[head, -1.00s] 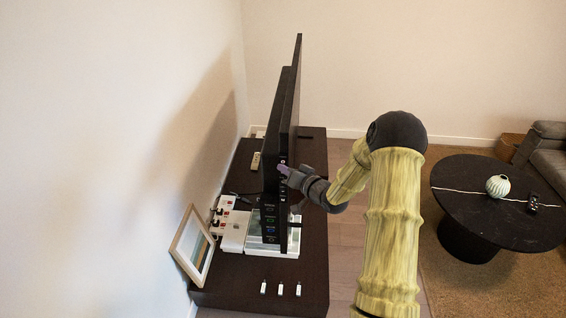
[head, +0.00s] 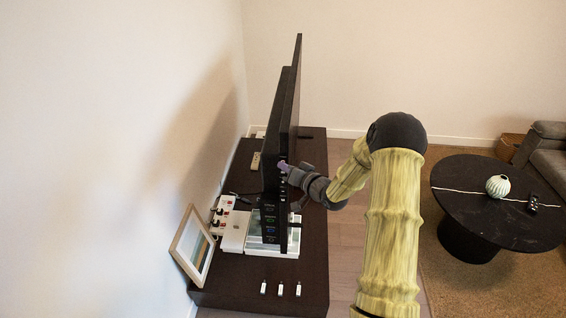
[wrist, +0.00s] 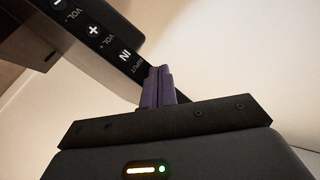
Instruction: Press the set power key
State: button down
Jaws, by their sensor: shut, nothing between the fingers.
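The black television set (head: 287,100) stands edge-on on the dark cabinet, with keys and ports along its side panel (head: 269,225). In the wrist view the panel (wrist: 100,45) shows keys marked VOL -, VOL + (wrist: 94,30) and INPUT (wrist: 125,55). No key marked power can be made out. My gripper (head: 283,167) is at the panel's upper part, its purple fingers (wrist: 158,72) shut and empty. The fingertips are right by the panel, just past the INPUT key, and hide what lies behind them. I cannot tell whether they touch.
The dark cabinet (head: 315,270) carries a framed picture (head: 193,247), a white power strip (head: 222,213), a light remote (head: 255,160) and several small white pieces at the front. A round black table (head: 480,225) stands at the right. Floor between is clear.

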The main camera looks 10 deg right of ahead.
jog(key=shift+w, duration=0.2)
dwell(0.3)
jog(key=shift+s, duration=0.1)
jog(key=shift+s+a, duration=0.15)
jog(key=shift+s, duration=0.5)
jog(key=s, duration=0.1)
jog(key=s+a, duration=0.1)
jog(key=s, duration=0.1)
jog(key=s+b, duration=0.1)
jog(key=shift+s+a, duration=0.3)
jog(key=shift+s, duration=0.05)
dwell(0.3)
dwell(1.0)
